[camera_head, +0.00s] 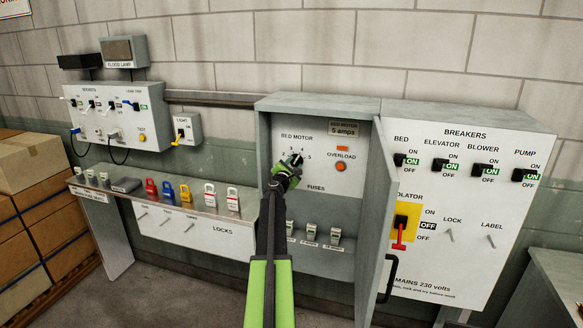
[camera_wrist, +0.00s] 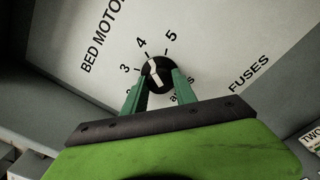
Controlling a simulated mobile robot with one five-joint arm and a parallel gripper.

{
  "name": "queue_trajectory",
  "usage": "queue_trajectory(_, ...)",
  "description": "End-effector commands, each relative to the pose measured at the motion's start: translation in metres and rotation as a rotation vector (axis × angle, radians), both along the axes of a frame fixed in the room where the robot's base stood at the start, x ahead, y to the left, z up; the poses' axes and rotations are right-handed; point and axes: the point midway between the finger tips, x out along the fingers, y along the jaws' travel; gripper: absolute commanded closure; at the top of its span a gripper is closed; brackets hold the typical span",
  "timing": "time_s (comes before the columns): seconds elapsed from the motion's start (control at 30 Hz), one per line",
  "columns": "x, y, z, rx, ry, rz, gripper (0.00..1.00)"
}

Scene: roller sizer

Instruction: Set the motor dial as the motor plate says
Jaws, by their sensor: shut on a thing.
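The motor dial (camera_head: 295,160) is a round black knob on the BED MOTOR panel inside the open grey cabinet. My gripper (camera_head: 286,174) is shut on it from the front and partly hides it in the head view. In the wrist view the dial (camera_wrist: 155,68) sits between my two green fingertips (camera_wrist: 158,84). Its white mark points up and left, roughly towards the 4; the numbers 3, 4 and 5 show around it. The motor plate (camera_head: 343,129) above right reads "BED MOTOR 5 amps".
An orange overload lamp (camera_head: 341,167) is right of the dial, and fuses (camera_head: 312,232) sit below. The cabinet door (camera_head: 378,220) stands open at the right, beside the breaker panel (camera_head: 465,262). A shelf (camera_head: 200,209) with coloured padlocks is at the left.

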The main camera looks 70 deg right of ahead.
Motion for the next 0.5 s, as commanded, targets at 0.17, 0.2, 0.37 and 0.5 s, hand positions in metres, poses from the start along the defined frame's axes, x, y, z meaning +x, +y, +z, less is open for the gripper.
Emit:
queue_trajectory(0.17,0.0002,-0.0015,0.0008,0.005,-0.103,0.001,1.0)
queue_trajectory(0.2,0.0004,-0.0015,0.0008,0.006,-0.134,0.001,1.0)
queue_trajectory(0.37,0.0007,-0.0013,0.0011,0.014,-0.271,0.001,1.0)
queue_trajectory(0.5,0.0011,-0.0011,0.0013,0.021,-0.391,0.002,1.0)
